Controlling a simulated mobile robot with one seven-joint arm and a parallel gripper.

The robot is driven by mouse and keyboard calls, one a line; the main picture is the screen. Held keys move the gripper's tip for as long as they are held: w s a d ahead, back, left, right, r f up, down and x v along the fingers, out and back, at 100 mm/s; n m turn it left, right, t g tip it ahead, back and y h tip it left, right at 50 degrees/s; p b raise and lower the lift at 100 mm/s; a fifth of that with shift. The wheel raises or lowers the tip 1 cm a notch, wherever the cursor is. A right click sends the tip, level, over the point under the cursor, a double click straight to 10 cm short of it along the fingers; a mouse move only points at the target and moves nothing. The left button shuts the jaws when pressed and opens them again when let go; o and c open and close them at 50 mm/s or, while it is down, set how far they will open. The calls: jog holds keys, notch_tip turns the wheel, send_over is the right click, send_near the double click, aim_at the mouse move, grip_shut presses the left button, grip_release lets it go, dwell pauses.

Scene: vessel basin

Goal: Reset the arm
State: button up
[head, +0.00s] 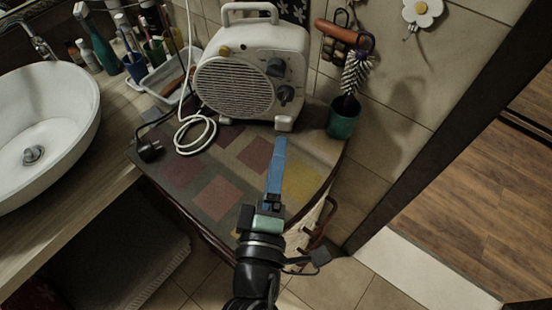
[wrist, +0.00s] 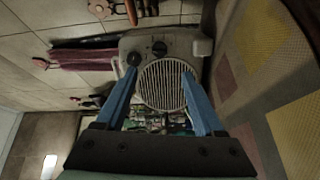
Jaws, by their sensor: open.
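My gripper (head: 281,142) has blue fingers and extends over the small cabinet top in the head view, pointing toward the white heater (head: 292,45). In the wrist view my gripper (wrist: 158,73) has its two blue fingers spread apart, with nothing between them. The heater shows beyond the fingers in the wrist view (wrist: 185,42), with its round grille between them and its knobs above. My arm reaches up from the bottom of the head view.
The cabinet top (head: 190,205) has coloured patches. A white cord (head: 195,135) and black plug (head: 149,150) lie on its left. A green cup (head: 343,118) with a brush stands at right. A white basin (head: 45,125) is at far left. Open floor (head: 450,215) shows beyond the doorway.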

jog(key=w+d+r+m+t+h, duration=0.1)
jog(key=w+r+m+t, duration=0.3)
jog(key=r, duration=0.8)
jog(key=w+d+r+m+h, duration=0.15)
jog(key=r+m, duration=0.35)
jog(key=r, duration=0.6)
jog(key=s+r+m+t+y, duration=0.2)
jog(key=s+r+m, duration=0.1)
jog(key=r, duration=0.8)
jog(key=s+a+r+m+t+y, duration=0.1)
jog(key=s+r+m+t+y, duration=0.1)
jog(key=r, duration=1)
jog(key=s+m+t, duration=0.1)
jog(key=s, duration=0.1)
jog(key=shift+s+a+r, duration=0.2)
jog(key=shift+s+a, duration=0.05)
jog(key=shift+s, duration=0.05)
